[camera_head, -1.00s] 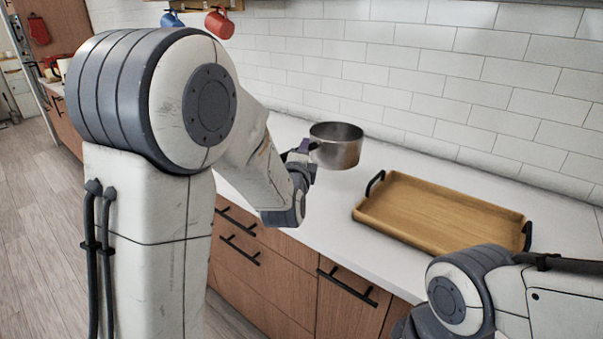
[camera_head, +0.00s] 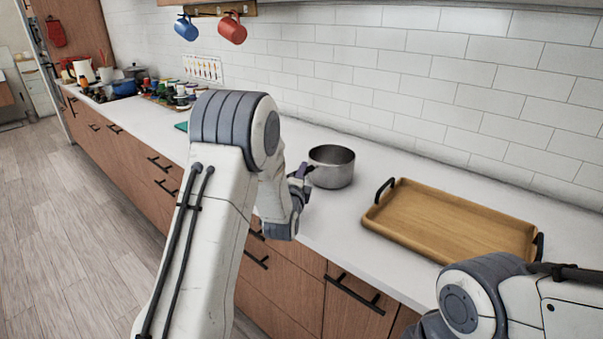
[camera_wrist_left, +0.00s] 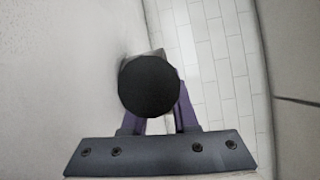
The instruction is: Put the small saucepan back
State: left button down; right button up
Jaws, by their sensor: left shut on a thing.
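The small saucepan (camera_head: 332,170) is a grey metal pot, upright, over the white counter left of the wooden tray. I cannot tell whether its base touches the counter. My left gripper (camera_head: 304,173) is at the pan's left side, shut on its handle. In the left wrist view the round black handle end (camera_wrist_left: 149,87) sits between the purple fingers and hides most of the pan. My right arm shows at the lower right of the head view, but its gripper is out of sight.
A wooden tray (camera_head: 450,222) with black handles lies empty on the counter (camera_head: 395,165). Blue (camera_head: 186,28) and red (camera_head: 232,29) mugs hang on the wall. A blue pot (camera_head: 125,87) and several jars stand at the far left. A tiled wall runs behind.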

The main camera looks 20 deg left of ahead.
pick_arm(q)
jog(key=shift+r, duration=0.1)
jog(key=c, duration=0.7)
grip_release()
jog(key=shift+f, duration=0.2)
